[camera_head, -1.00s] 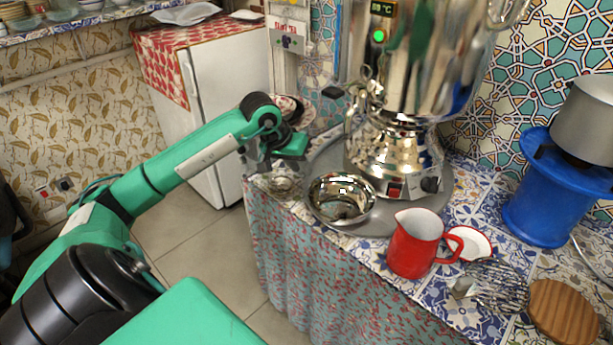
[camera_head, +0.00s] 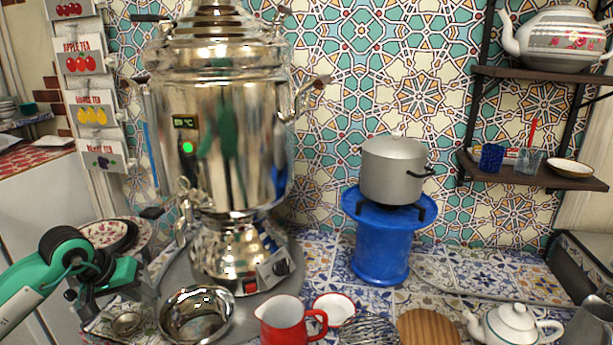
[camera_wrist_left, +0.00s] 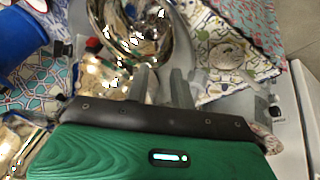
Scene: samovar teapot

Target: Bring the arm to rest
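My left arm comes in from the left edge of the head view, with green links and a black wrist joint. My left gripper (camera_head: 116,302) is at the counter's left end, left of the steel bowl (camera_head: 197,314) and the samovar (camera_head: 232,140). In the left wrist view, the two grey fingers (camera_wrist_left: 163,86) stand apart with nothing held between them. The bowl shows beyond them in that view (camera_wrist_left: 128,35). I cannot tell the exact height of the fingertips above the counter. My right gripper is not in view.
A red jug (camera_head: 283,322), a red-rimmed white dish (camera_head: 335,308), a whisk (camera_head: 368,330) and a wooden board (camera_head: 428,328) line the counter's front. A grey pot (camera_head: 394,168) stands on a blue burner (camera_head: 381,250). A white teapot (camera_head: 513,326) is at the right. Shelves hang above.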

